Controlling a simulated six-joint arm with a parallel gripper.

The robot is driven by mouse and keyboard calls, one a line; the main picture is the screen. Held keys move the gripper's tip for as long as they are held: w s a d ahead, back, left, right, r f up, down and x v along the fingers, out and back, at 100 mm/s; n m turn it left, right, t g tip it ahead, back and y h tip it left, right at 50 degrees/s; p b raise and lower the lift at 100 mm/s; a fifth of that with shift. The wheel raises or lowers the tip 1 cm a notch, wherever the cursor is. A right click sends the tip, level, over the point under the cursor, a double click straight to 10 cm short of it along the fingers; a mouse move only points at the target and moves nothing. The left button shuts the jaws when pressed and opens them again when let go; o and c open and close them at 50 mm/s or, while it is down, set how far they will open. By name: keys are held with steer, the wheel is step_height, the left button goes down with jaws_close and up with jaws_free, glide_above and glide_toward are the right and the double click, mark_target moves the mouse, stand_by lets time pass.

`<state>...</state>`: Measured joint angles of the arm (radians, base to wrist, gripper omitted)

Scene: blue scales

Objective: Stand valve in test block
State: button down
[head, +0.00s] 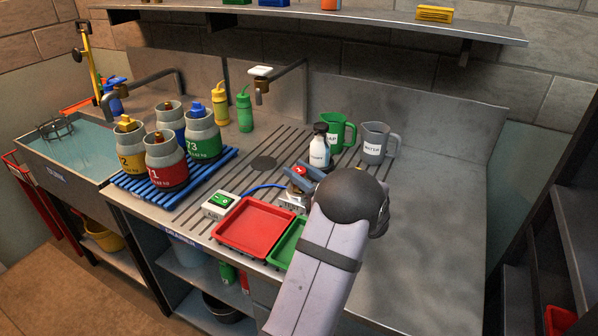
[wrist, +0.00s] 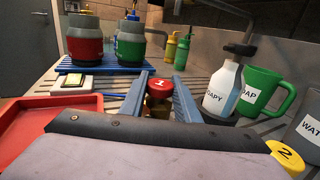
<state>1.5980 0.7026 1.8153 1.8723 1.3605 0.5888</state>
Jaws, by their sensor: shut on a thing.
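The valve (wrist: 158,104) has a round red cap marked 1 and a brass-coloured body. It stands between the two blue fingers of my gripper (wrist: 158,92), which is shut on it. In the head view the red cap (head: 300,170) shows at my gripper's (head: 303,180) tips, just above and behind a pale block (head: 291,201), seemingly the test block, on the drainboard. My arm and fingers hide most of that block and the valve's lower end. I cannot tell whether the valve touches the block. A yellow cap marked 2 (wrist: 286,155) shows at the lower right of the wrist view.
A red tray (head: 256,227) and a green tray (head: 287,246) lie at the front. A white box with a green face (head: 219,205) is left. A soapy bottle (head: 319,150), green mug (head: 341,133) and grey jug (head: 376,145) stand behind. Several cylinders occupy a blue rack (head: 184,181).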

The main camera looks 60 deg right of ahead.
steer(key=c, duration=1.4)
jaws_free()
steer(key=shift+f, duration=0.1)
steer(key=shift+o, duration=0.2)
steer(key=b+v, duration=0.2)
steer(key=v, duration=1)
